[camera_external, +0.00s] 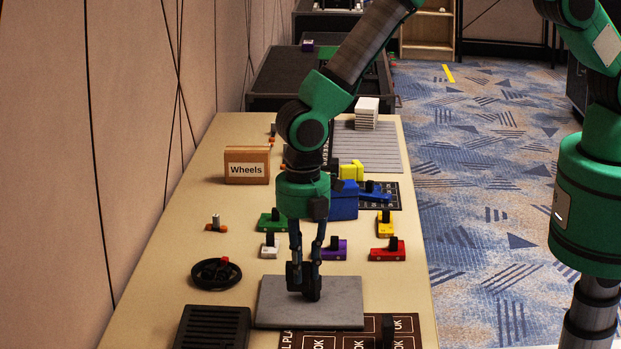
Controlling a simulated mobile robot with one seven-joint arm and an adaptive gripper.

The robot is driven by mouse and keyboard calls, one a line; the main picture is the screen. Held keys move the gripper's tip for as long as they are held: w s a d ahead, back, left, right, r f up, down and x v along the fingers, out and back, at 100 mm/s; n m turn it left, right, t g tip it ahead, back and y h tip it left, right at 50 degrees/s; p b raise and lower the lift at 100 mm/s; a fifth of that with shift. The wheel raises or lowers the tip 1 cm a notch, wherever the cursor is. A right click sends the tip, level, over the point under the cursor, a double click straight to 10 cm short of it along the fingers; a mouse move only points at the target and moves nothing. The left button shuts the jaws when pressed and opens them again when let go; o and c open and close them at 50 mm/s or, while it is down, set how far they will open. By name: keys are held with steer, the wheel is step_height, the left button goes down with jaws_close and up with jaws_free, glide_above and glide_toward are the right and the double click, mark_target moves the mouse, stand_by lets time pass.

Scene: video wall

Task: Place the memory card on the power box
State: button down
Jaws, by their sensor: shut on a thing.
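My gripper (304,283) points straight down over a flat grey plate (340,304) at the near middle of the table. It is shut on a small dark thing, mostly hidden by the fingers. I cannot tell for sure that this is the memory card. The fingertips are low, at or just above the plate; contact is not clear. No thing is clearly marked as the power box. A black slotted box (212,328) stands at the near left of the plate, and a blue box (344,201) stands behind my gripper.
Green (266,225), white (269,252), purple (334,254), red (387,255) and yellow (386,230) blocks with black knobs lie around. A black wheel (216,273), a box marked Wheels (247,165) and an OK-marked mat (357,343) are nearby.

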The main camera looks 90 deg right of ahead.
steer(key=w+a, duration=0.1)
steer(key=w, duration=0.3)
steer(key=w+a+f, duration=0.1)
steer(key=w+a, duration=0.1)
steer(key=w, duration=0.3)
steer(key=w+a, duration=0.2)
steer(key=w, duration=0.2)
steer(key=shift+w+a+f, duration=0.15)
steer(key=shift+w+f, duration=0.05)
steer(key=shift+w, duration=0.05)
steer(key=shift+f, duration=1.75)
steer(key=shift+f+b, duration=0.1)
steer(key=shift+b, duration=0.2)
steer(key=c, duration=1.6)
jaws_free()
steer(key=shift+o, duration=0.2)
step_height(320, 180, up, 12)
steer(key=shift+p, duration=0.35)
